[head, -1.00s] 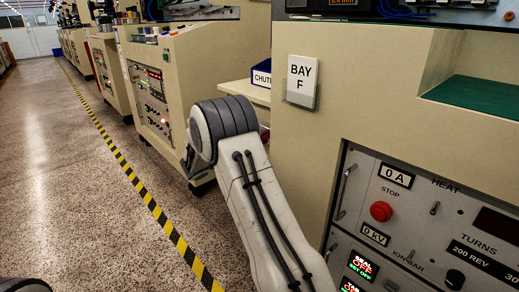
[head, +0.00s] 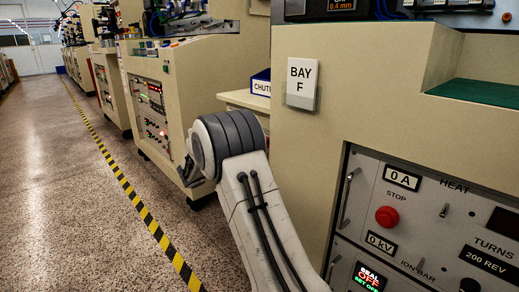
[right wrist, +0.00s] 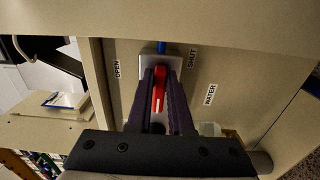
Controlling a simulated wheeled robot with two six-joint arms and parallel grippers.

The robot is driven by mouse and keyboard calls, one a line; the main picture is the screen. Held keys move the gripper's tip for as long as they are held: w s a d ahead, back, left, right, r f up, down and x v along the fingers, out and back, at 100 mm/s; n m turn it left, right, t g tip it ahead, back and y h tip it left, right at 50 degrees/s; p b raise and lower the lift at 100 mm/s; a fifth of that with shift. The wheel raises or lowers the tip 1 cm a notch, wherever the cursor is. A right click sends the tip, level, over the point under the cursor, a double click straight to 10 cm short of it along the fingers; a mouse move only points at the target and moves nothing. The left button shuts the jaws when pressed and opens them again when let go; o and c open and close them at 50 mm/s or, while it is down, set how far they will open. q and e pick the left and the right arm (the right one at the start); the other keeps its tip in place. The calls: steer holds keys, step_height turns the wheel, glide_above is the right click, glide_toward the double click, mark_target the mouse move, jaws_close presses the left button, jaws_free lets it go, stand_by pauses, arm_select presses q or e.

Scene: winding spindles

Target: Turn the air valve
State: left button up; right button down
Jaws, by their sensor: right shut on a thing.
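A red valve handle (right wrist: 159,88) shows in the right wrist view, on a pale plate (right wrist: 146,68) fixed to a beige panel, with a blue pipe (right wrist: 161,47) at its top. The labels OPEN (right wrist: 117,69) and SHUT (right wrist: 193,58) flank it. A label WATER (right wrist: 210,95) is to its right; I see no AIR label. My right gripper (right wrist: 161,82) is shut on the red handle, one dark finger on each side. The handle lies lengthwise between the fingers. In the head view my right arm reaches beside the cabinet, its gripper hidden. My left gripper is not in view.
The beige BAY F cabinet (head: 400,90) stands close on the right, with a control panel and red STOP button (head: 387,216). The aisle floor (head: 60,200) on the left is clear.

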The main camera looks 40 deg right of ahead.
steer(key=c, duration=0.8)
jaws_free()
steer(key=shift+s+a+f+p, duration=0.15)
steer(key=shift+a+p, duration=0.7)
steer(key=shift+a, duration=1.8)
steer(key=shift+s+a+r+p, duration=0.2)
steer(key=shift+a+p, duration=0.6)
steer(key=shift+a, duration=1.85)
